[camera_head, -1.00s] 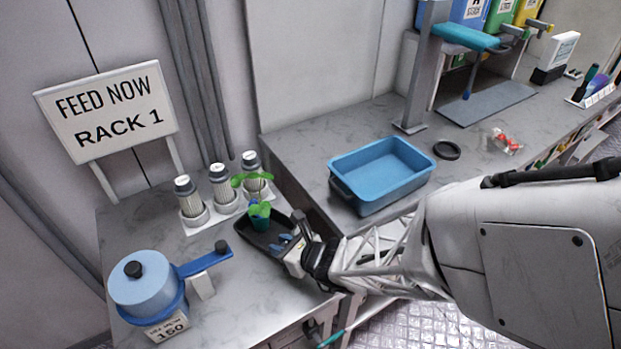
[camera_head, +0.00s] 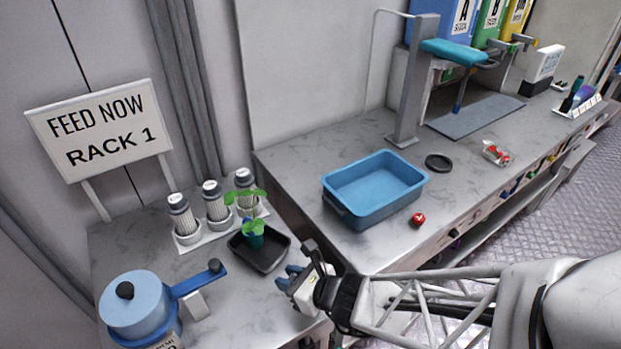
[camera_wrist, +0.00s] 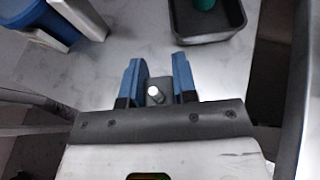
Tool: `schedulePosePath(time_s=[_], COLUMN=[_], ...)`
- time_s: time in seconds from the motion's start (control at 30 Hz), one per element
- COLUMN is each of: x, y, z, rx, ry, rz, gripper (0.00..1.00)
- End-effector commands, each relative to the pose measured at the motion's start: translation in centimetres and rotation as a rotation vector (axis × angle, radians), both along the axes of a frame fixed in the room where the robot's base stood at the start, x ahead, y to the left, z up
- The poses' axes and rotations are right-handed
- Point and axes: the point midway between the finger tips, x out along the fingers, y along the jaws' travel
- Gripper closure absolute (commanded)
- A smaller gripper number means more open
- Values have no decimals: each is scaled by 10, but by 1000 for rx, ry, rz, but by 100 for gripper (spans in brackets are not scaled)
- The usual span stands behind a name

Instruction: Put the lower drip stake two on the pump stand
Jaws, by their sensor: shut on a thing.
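My gripper (camera_head: 289,278) is over the front edge of the left counter, just in front of the black tray. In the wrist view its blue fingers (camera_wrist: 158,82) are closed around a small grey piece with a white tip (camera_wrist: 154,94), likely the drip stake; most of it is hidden. A seedling (camera_head: 246,197) stands in a dark green pot (camera_head: 254,240) in the black tray (camera_head: 266,268). A blue bit shows at the pot's rim. I cannot tell surely which thing is the pump stand; a blue lidded vessel with a lever (camera_head: 134,304) stands at the left.
Several grey canisters (camera_head: 215,204) stand in a row behind the tray. A sign (camera_head: 102,130) reads "FEED NOW RACK 1". A blue bin (camera_head: 372,190), a red ball (camera_head: 418,219) and a black ring (camera_head: 438,162) are on the right counter. The counter's middle left is clear.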

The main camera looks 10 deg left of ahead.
Motion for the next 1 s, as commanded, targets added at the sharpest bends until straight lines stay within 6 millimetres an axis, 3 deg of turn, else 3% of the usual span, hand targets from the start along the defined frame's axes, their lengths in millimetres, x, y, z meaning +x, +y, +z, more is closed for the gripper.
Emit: schedulePosePath(time_s=[0.2, 0.43, 1.0], x=[-31, -54, -63], y=[-27, -47, -55], z=[5, 7, 8], rx=[1, 2, 0], ry=[-3, -1, 0], rz=[-1, -1, 1], gripper=[99, 99, 99])
